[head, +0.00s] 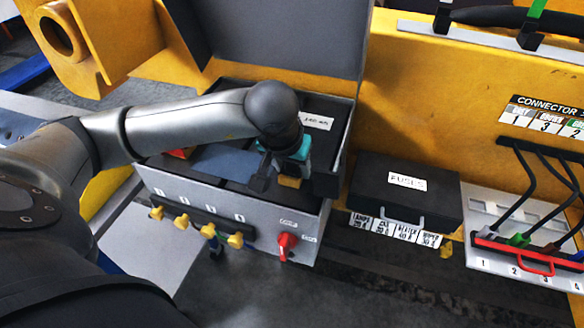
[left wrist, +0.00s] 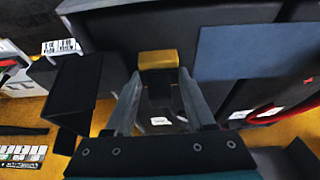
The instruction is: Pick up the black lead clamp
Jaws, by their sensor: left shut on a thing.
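My left gripper (head: 288,172) reaches over the open grey battery box from the left. In the left wrist view its two grey fingers (left wrist: 160,100) are closed on a small dark piece (left wrist: 159,88), which I take to be the black lead clamp. A yellow block (left wrist: 158,60) shows at the fingertips, and also just below the gripper in the head view (head: 290,182). The gripper hides most of the clamp in the head view, and I cannot tell whether the clamp touches the box. My right gripper is not in view.
The grey box (head: 230,215) has yellow knobs and a red switch (head: 286,246) on its front, and a raised lid (head: 280,35) behind. A black fuses case (head: 405,195) stands to its right. A connector panel with black cables (head: 520,255) is at far right.

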